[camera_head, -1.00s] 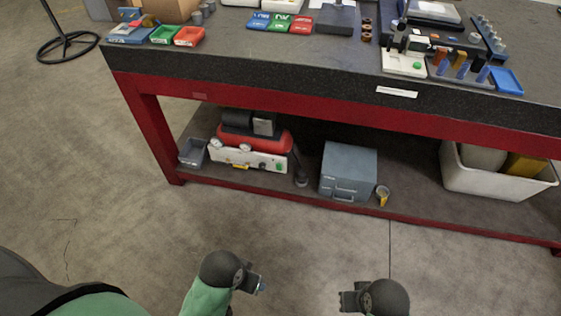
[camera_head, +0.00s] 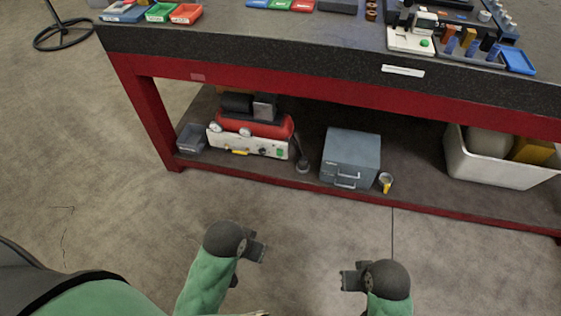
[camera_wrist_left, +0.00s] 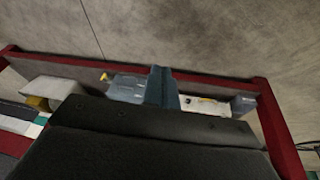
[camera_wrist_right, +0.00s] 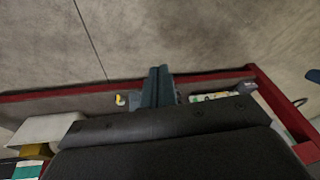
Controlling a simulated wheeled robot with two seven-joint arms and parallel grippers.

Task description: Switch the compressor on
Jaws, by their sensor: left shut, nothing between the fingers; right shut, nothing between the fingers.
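The compressor (camera_head: 255,127) has a red tank and a dark motor above a pale front panel. It stands on the lower shelf of the red bench. The panel carries a yellow part (camera_head: 239,152) and a small green spot (camera_head: 279,152) near its right end. Its panel also shows upside down in the left wrist view (camera_wrist_left: 205,106). My left gripper (camera_head: 262,250) and my right gripper (camera_head: 343,279) are in front of the bench, over the floor. Both are shut and empty, apart from the compressor. The state of its switch is too small to tell.
A grey bin (camera_head: 191,138) stands left of the compressor. A grey-blue drawer box (camera_head: 350,158) and a yellow-marked cup (camera_head: 385,182) stand right of it. A white tub (camera_head: 490,173) is at the far right of the shelf. The bench top (camera_head: 300,48) overhangs the shelf.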

